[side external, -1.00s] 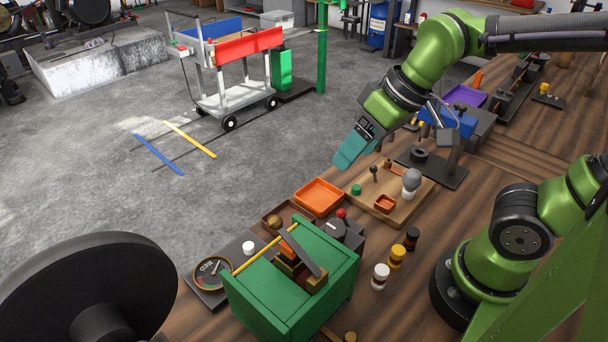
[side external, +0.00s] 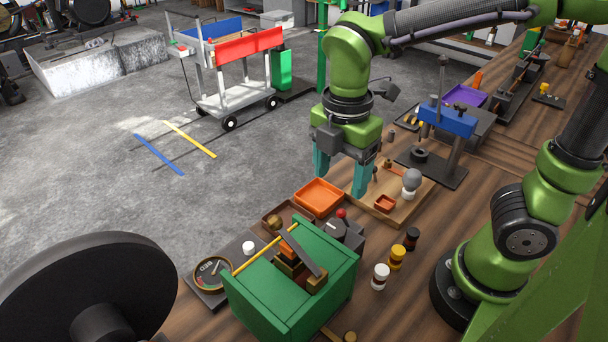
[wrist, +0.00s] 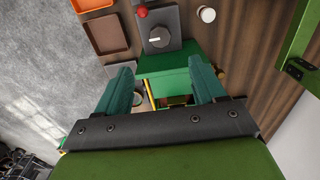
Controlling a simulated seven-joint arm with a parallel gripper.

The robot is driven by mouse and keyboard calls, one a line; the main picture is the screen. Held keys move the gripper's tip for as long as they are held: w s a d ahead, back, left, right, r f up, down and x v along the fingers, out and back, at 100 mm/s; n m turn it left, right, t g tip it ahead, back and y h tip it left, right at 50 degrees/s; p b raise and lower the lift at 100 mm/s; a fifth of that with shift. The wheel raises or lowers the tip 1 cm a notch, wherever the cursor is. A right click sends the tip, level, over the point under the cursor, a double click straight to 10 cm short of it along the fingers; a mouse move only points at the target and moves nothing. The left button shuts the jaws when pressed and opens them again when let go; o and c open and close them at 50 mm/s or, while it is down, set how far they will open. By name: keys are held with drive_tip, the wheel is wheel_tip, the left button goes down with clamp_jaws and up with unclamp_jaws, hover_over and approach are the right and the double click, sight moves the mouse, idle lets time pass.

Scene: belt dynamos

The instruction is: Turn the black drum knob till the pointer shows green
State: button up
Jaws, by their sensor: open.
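The dark drum knob (side external: 337,227) sits on a dark plate behind the green box, with a pale mark on its top. It also shows in the wrist view (wrist: 157,38), ahead of my fingers. The round gauge (side external: 212,276) lies at the left end of the bench with a dark face and a pale pointer. The colour under its pointer is too small to tell. My gripper (side external: 340,183) points down, open and empty, above the bench near the orange tray. In the wrist view its two teal fingers (wrist: 161,82) stand apart, with the knob beyond them, untouched.
The green box (side external: 275,290) with a yellow rod and loose blocks stands in front of the knob. A red ball-topped lever (side external: 341,213) is close beside the knob. The orange tray (side external: 319,197), a brown tray (wrist: 107,34) and several small jars (side external: 397,257) stand around.

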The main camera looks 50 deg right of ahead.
sight(336, 229)
wheel_tip(336, 229, down, 12)
drive_tip(key=shift+f, duration=0.25)
drive_tip(key=c, duration=1.1)
drive_tip(key=shift+o, duration=0.2)
drive_tip(key=shift+m, duration=0.4)
